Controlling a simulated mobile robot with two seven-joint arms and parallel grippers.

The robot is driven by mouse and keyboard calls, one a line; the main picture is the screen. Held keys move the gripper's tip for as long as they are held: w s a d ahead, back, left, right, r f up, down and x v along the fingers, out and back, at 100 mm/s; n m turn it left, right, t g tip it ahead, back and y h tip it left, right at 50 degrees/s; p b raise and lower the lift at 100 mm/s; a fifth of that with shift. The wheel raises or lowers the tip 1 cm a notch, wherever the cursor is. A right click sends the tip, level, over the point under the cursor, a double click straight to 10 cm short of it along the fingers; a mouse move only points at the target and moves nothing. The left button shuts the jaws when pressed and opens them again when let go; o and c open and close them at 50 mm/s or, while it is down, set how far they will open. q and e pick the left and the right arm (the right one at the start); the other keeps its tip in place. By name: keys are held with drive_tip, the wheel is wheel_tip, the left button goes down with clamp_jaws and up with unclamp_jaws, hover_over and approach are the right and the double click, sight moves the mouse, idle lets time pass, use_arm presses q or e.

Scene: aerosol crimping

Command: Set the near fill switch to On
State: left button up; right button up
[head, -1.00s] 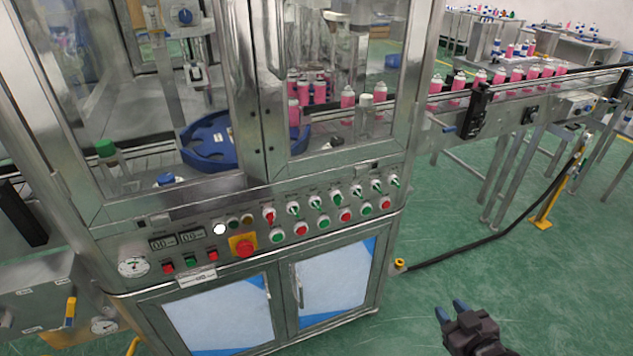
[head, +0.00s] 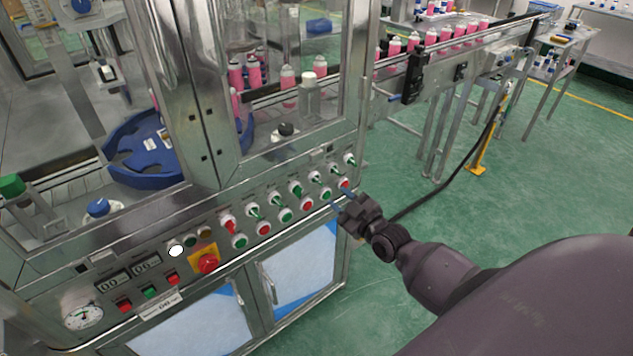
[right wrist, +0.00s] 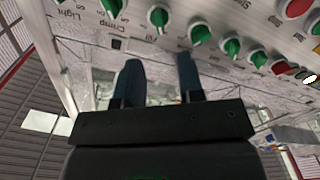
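The machine's front panel (head: 215,275) carries a row of rotary switches with green or red handles, such as one green switch (head: 296,189). The labels are too small in the head view to tell which is the near fill switch. In the right wrist view, green switches (right wrist: 200,34) line the panel, with "Light" and "Crimp" labels legible. My right gripper (head: 337,200) is by the panel's right end, below the switch row. Its fingers (right wrist: 158,68) are apart with nothing between them. My left gripper is out of view.
Push buttons (head: 264,229) sit below the switches, and a red emergency stop (head: 207,263) is to the left. Glass doors and a steel frame rise above the panel. A conveyor (head: 450,50) with pink cans extends right.

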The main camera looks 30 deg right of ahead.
sight(320, 182)
drive_tip(key=w, duration=0.8)
drive_tip(key=shift+w+a+b, duration=0.25)
drive_tip(key=shift+a+b, duration=0.1)
drive_tip(key=shift+c, duration=0.3)
clamp_jaws()
